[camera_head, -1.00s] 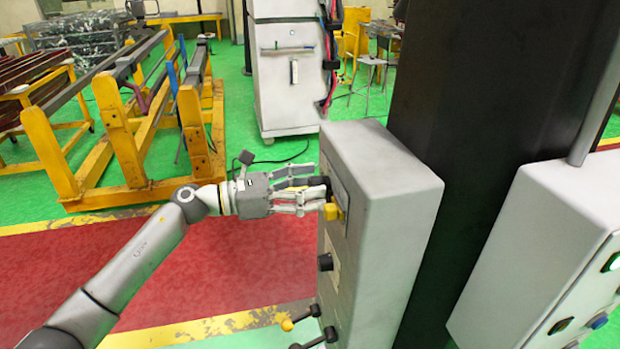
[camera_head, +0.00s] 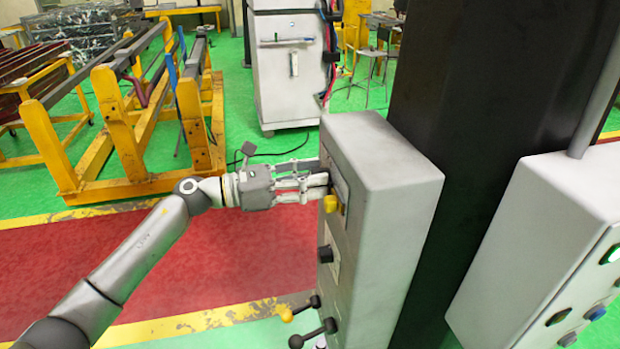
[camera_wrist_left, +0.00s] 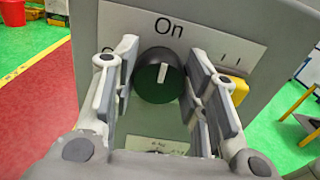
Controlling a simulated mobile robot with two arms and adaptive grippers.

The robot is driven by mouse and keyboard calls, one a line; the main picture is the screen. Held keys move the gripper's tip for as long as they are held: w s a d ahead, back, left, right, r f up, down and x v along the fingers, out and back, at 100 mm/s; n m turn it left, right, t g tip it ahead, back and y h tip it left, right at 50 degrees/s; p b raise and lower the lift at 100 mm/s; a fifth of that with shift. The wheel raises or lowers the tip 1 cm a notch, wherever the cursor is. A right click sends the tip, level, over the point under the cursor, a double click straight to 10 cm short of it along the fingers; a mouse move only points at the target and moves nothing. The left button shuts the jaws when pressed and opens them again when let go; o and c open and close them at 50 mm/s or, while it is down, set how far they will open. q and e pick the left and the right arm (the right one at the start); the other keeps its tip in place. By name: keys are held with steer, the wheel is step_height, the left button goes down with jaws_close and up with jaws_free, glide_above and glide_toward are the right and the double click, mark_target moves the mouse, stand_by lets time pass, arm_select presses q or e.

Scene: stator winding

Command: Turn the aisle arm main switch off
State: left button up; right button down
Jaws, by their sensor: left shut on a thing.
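The switch is a black round knob (camera_wrist_left: 160,75) on a plate on the grey control box (camera_head: 395,175). Its white mark points up, close to the word "On" printed above it. A label to the left of the knob is mostly hidden by a finger. My left gripper (camera_wrist_left: 160,80) is shut on the knob, one finger on each side. In the head view my left gripper (camera_head: 322,180) reaches the box's left face from the left, and its fingers hide most of the knob. My right gripper is in neither view.
A yellow knob (camera_head: 331,204) sits close beside my fingers. A dark column (camera_head: 480,100) and a second box (camera_head: 535,240) stand to the right.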

arm_select(q)
steer(key=shift+n, duration=0.3)
steer(key=shift+w+a+f+n+p, duration=0.15)
steer(key=shift+n+p, duration=1.2)
steer(key=shift+n, duration=2.85)
steer(key=shift+w+d+n+p, duration=0.1)
steer(key=shift+n+p, duration=1.2)
steer(key=shift+n, duration=2.9)
steer(key=o, duration=1)
steer(key=shift+f, duration=0.1)
